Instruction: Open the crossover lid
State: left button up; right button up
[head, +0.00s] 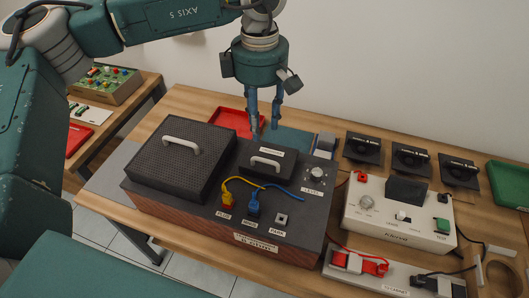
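A dark hi-fi box (190,205) with reddish sides stands on the wooden table. A small black lid (284,172) with a pale handle (265,161) lies flat and closed on the back right of its top. A label sits at its rear edge, too small to read, so I cannot confirm it is the crossover lid. A larger perforated lid (165,178) with a pale handle covers the top left. My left gripper (264,127) points down above and behind the small lid. Its fingers are apart with nothing between them. My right gripper is out of view.
Yellow and blue cables (275,187) lie just in front of the small lid, beside a knob (316,173). A red tray (228,122) is behind the box. A white tester (397,217) and several black holders stand right.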

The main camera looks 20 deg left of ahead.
pick_arm(q)
jog(key=f, duration=0.1)
jog(key=p, duration=0.3)
send_near(262, 152)
jog(key=s+f, duration=0.1)
jog(key=s, duration=0.1)
jog(key=s+d+f, duration=0.1)
jog(key=s+f, duration=0.1)
jog(key=shift+s+d+f, duration=0.15)
jog(key=shift+s+d, duration=0.05)
jog(key=shift+s, duration=0.05)
jog(key=shift+f, duration=0.6)
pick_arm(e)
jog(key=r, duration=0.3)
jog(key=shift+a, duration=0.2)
pick_arm(q)
grip_shut()
